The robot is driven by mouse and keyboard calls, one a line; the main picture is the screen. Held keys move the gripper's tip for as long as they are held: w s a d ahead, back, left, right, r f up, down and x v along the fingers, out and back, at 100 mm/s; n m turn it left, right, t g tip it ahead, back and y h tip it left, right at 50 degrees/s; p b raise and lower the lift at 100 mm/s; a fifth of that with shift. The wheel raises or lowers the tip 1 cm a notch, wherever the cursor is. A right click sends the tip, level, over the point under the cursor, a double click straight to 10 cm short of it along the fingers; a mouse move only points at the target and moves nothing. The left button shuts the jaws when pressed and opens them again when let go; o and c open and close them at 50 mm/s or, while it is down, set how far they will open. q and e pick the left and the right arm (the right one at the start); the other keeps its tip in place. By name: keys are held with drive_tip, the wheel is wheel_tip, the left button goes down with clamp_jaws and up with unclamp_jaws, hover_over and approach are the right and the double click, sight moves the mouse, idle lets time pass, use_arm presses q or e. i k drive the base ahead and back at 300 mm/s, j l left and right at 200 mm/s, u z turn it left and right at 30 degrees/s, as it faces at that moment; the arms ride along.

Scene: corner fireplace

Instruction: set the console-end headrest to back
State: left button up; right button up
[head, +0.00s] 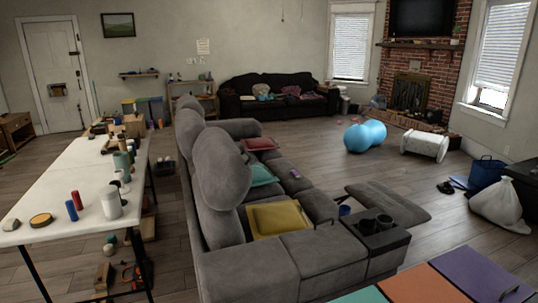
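A grey sofa (310,251) stands in the middle of the head view, its back along the left and its seats facing right. A console (379,238) with dark cup holders is at its near right end. The nearest headrest (222,165) is large and rounded and stands up above the sofa back. I cannot tell the exact tilt of each headrest. Neither of my grippers is in view.
A long white table (68,188) with cans and jars runs along the sofa's left, leaving a narrow gap. A raised footrest (387,204) juts right. A coloured panel (425,285) fills the lower right. Open floor (330,158) lies beyond the sofa, near a blue ball (358,138).

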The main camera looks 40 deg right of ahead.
sight(224, 175)
drive_tip(key=i+j+z, duration=0.1)
drive_tip(key=z, duration=0.4)
drive_tip(key=i+j+z, duration=0.2)
drive_tip(key=z, duration=0.25)
drive_tip(key=i+j+z, duration=0.15)
drive_tip(key=j+z, duration=0.15)
drive_tip(key=z, duration=0.2)
drive_tip(key=j+z, duration=0.25)
drive_tip(key=z, duration=0.2)
drive_tip(key=i, duration=0.05)
